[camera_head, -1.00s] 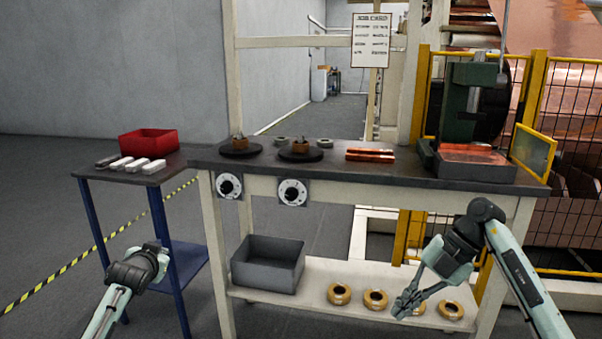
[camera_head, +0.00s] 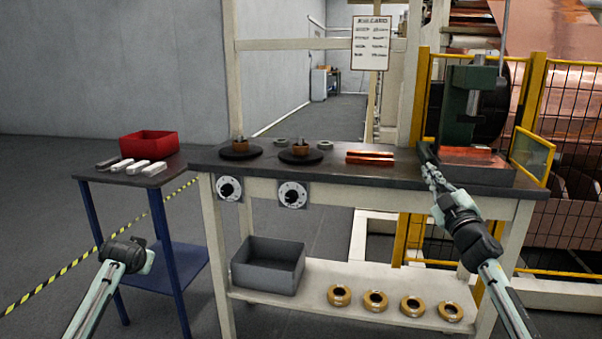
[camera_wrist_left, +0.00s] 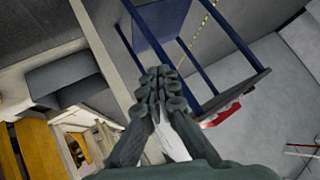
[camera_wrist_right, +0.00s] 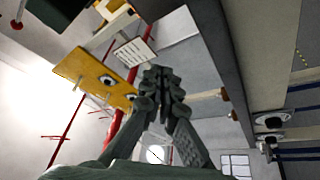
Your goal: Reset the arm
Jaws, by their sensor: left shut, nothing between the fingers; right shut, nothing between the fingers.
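My right gripper (camera_head: 432,172) points up beside the front edge of the workbench, close to the green press. Its fingers are together and empty, as the right wrist view (camera_wrist_right: 163,92) shows. My left arm comes in at the lower left, in front of the small side table; its gripper fingers are hidden in the head view. In the left wrist view my left gripper (camera_wrist_left: 160,90) is shut with nothing in it, with blue table legs beyond.
The workbench (camera_head: 345,170) carries copper bars (camera_head: 370,158), two dark round stands and the green press (camera_head: 470,110). Its lower shelf holds a grey bin (camera_head: 268,265) and several tape rolls. The side table (camera_head: 110,175) carries a red bin (camera_head: 149,144) and several pale bars.

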